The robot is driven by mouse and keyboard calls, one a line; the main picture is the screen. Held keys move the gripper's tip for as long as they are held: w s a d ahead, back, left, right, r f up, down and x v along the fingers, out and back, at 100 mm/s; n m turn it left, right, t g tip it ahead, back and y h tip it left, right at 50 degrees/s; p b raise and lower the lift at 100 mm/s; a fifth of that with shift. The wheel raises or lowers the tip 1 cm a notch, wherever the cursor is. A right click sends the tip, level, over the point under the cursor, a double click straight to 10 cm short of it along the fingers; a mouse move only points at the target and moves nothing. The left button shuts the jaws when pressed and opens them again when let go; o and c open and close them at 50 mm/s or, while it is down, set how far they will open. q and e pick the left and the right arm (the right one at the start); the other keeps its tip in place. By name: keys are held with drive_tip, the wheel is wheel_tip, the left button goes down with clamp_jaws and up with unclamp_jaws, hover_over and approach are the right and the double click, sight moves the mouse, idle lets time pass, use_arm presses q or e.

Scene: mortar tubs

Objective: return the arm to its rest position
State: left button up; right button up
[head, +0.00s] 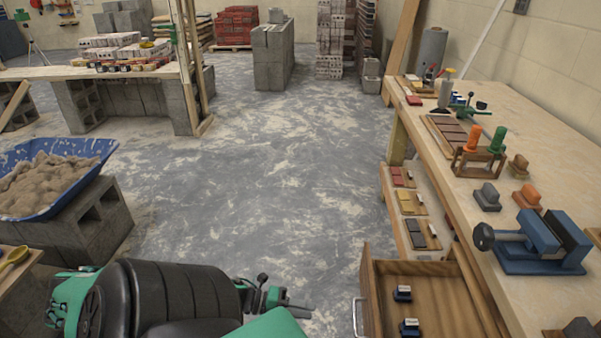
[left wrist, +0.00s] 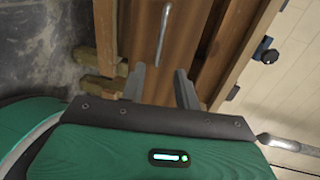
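My left arm comes in along the bottom left of the head view, with black and green links. Its gripper (head: 298,308) is over the floor, left of the open drawer (head: 440,295) and apart from its metal handle (head: 358,318). In the left wrist view the two grey fingers (left wrist: 161,85) are spread with nothing between them. The drawer handle (left wrist: 163,32) shows beyond the fingertips on the wooden drawer front. My right gripper is in neither view.
The workbench (head: 520,120) fills the right side, with a blue vise (head: 535,245) near its front. Two small dark blue items lie in the drawer. A blue tub of mortar (head: 50,180) rests on blocks at left. The floor (head: 260,170) between is clear.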

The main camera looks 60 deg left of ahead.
use_arm(q)
drive_tip(key=shift+s+a, duration=0.25)
drive_tip(key=shift+s, duration=0.05)
idle(0.4)
